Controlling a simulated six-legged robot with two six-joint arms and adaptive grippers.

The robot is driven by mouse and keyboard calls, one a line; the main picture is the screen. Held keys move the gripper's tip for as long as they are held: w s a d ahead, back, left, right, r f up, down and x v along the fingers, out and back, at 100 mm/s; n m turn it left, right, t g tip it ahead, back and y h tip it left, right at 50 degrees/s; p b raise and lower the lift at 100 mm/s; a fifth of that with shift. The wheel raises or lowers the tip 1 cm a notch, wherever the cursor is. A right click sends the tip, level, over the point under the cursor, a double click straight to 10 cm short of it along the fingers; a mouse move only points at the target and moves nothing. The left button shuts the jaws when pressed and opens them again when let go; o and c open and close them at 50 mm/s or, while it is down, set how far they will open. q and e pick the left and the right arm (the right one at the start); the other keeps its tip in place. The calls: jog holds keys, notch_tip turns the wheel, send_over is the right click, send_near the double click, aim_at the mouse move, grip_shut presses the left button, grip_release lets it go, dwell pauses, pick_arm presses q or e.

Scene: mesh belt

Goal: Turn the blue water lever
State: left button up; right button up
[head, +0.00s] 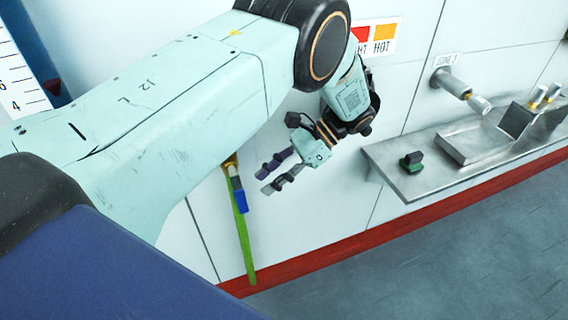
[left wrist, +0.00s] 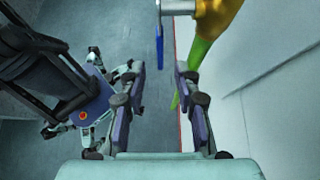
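The blue water lever (head: 240,200) hangs down from a brass valve (head: 230,160) low on the white wall, with a green hose (head: 245,245) running down below it. My left gripper (head: 267,180) is open and empty, just right of the lever in the head view. In the left wrist view, the blue lever (left wrist: 160,50) shows as a thin strip beyond and between the spread fingers (left wrist: 160,76). The brass valve (left wrist: 216,16) and green hose (left wrist: 195,62) are at the upper right there. I see no contact with the lever. My right gripper is not in view.
A metal shelf (head: 408,186) juts from the wall at the right, with a green-and-black block (head: 412,161) and a shallow tray (head: 475,142). A pipe fitting (head: 460,88) sticks out above it. A red strip (head: 330,248) runs along the wall's foot. The grey floor (head: 470,250) is clear.

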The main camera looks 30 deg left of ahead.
pick_arm(q)
jog(key=shift+v, duration=2.3)
jog(key=s+d+f+n+t+h+b, duration=0.1)
jog(key=s+d+f+t+h, duration=0.2)
jog(key=f, duration=0.9)
jog(key=f+n+t+h+b, duration=0.1)
jog(key=f+n+t+h, duration=0.3)
jog(key=f, duration=0.7)
jog(key=s+a+f+n+b, duration=0.1)
jog(key=s+b, duration=0.1)
jog(key=s, duration=0.6)
jog(key=s+f+n+t+b, duration=0.1)
jog(key=s+f+b, duration=0.1)
jog(key=s, duration=0.7)
jog(key=s+a+f+n+b, duration=0.1)
jog(key=s+b, duration=0.1)
jog(key=s, duration=0.7)
jog(key=shift+a+f, duration=0.15)
jog(key=shift+a, duration=0.15)
